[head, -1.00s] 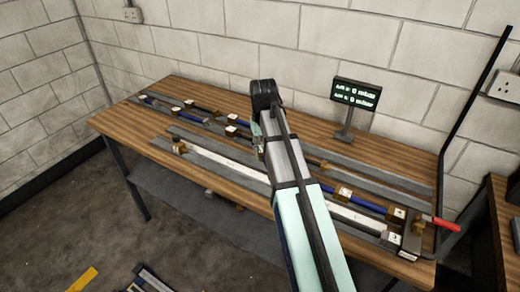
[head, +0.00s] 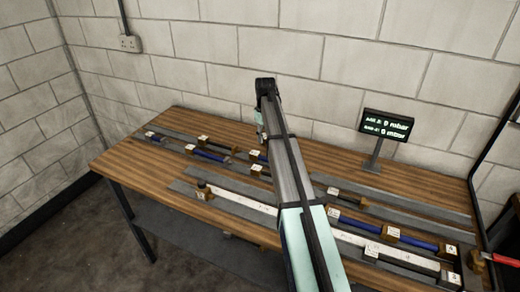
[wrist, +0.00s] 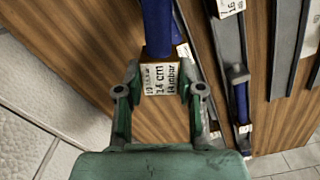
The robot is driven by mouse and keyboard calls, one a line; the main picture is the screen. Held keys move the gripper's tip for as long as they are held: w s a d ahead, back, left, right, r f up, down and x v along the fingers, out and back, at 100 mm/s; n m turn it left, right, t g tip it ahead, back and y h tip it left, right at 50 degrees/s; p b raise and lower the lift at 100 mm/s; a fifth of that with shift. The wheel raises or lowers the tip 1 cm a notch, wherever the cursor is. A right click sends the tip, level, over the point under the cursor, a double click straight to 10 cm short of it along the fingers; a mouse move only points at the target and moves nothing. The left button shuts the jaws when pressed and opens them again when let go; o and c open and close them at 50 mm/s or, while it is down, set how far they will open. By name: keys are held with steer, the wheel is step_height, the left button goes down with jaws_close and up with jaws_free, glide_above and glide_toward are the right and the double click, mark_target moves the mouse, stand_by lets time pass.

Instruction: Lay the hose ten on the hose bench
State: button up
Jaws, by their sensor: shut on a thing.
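My gripper (wrist: 160,88) is shut on a labelled brass-and-white end block (wrist: 160,75) of a hose. The label reads about "14 cm" and "mbar"; its small number is hard to read, so I cannot be sure it is hose ten. Blue hose (wrist: 157,20) runs from the block to the top edge of the wrist view. Bare wood of the hose bench (head: 130,160) lies below the held piece. In the head view my gripper (head: 261,122) is over the back of the bench, and my arm hides most of it and the hose.
Grey rails on the bench carry blue hoses (head: 210,156) and (head: 416,243) with labelled end blocks, and a long white strip (head: 243,203). A display on a stand (head: 386,125) stands at the back right. The block wall (head: 200,75) rises close behind.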

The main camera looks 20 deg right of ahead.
steer(key=w+d+f+n, duration=0.1)
steer(key=w+d+n, duration=0.5)
steer(key=w, duration=0.6)
steer(key=shift+m, duration=0.6)
steer(key=shift+d+f+b, duration=0.15)
steer(key=shift+f+b, duration=0.35)
steer(key=shift+f, duration=1.4)
steer(key=shift+d+f+b, duration=0.1)
steer(key=shift+f+b, duration=0.35)
steer(key=shift+f, duration=1.4)
steer(key=o, duration=1.1)
steer(key=shift+o, duration=0.2)
step_height(320, 180, up, 12)
